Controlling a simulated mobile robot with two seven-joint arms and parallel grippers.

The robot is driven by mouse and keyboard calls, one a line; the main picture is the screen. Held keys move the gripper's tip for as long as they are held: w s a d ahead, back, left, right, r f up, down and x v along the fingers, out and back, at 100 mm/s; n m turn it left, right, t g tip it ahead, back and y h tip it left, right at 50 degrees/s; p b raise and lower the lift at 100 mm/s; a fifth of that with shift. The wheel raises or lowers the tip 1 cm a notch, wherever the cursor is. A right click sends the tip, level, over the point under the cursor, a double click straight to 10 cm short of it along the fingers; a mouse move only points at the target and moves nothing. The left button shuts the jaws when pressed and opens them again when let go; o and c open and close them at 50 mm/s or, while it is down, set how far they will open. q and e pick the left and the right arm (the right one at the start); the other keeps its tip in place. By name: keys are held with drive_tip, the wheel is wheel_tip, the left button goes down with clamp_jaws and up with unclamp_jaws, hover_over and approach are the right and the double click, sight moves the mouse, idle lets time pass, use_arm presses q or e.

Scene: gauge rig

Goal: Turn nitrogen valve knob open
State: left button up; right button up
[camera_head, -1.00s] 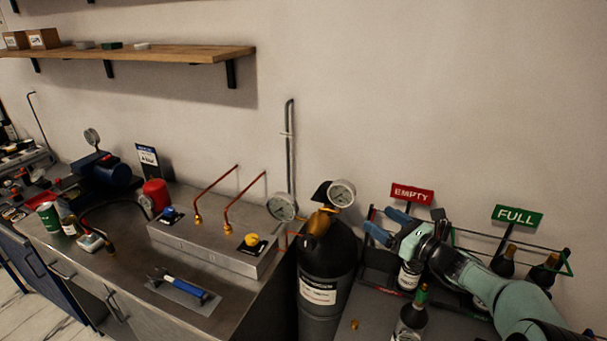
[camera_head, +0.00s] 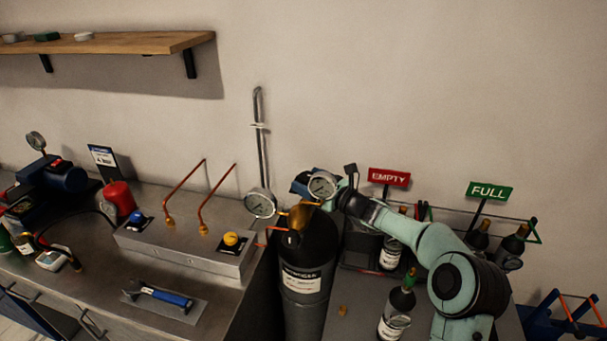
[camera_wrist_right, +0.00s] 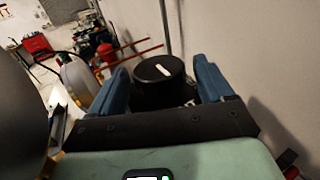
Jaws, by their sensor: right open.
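The nitrogen cylinder (camera_head: 308,262) is dark, with a white label, and stands upright between the steel bench and a dark table. A brass regulator (camera_head: 300,214) and round gauges top it. In the right wrist view, the black valve knob (camera_wrist_right: 158,82) with a white mark sits between the two blue fingers of my right gripper (camera_wrist_right: 162,72). The fingers are open on either side of it; I cannot tell whether they touch it. In the head view my right gripper (camera_head: 304,184) is partly hidden behind a gauge (camera_head: 323,186), and the knob is hidden. My left gripper is not in view.
On the bench at left is a steel manifold box (camera_head: 190,248) with a blue knob (camera_head: 136,217), a yellow knob (camera_head: 232,239) and copper pipes. Bottles stand at right below the red EMPTY sign (camera_head: 389,178) and green FULL sign (camera_head: 489,191). A second gauge (camera_head: 260,203) sits close by.

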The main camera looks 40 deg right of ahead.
drive_tip(key=shift+p+x, duration=0.35)
drive_tip(key=shift+x, duration=1)
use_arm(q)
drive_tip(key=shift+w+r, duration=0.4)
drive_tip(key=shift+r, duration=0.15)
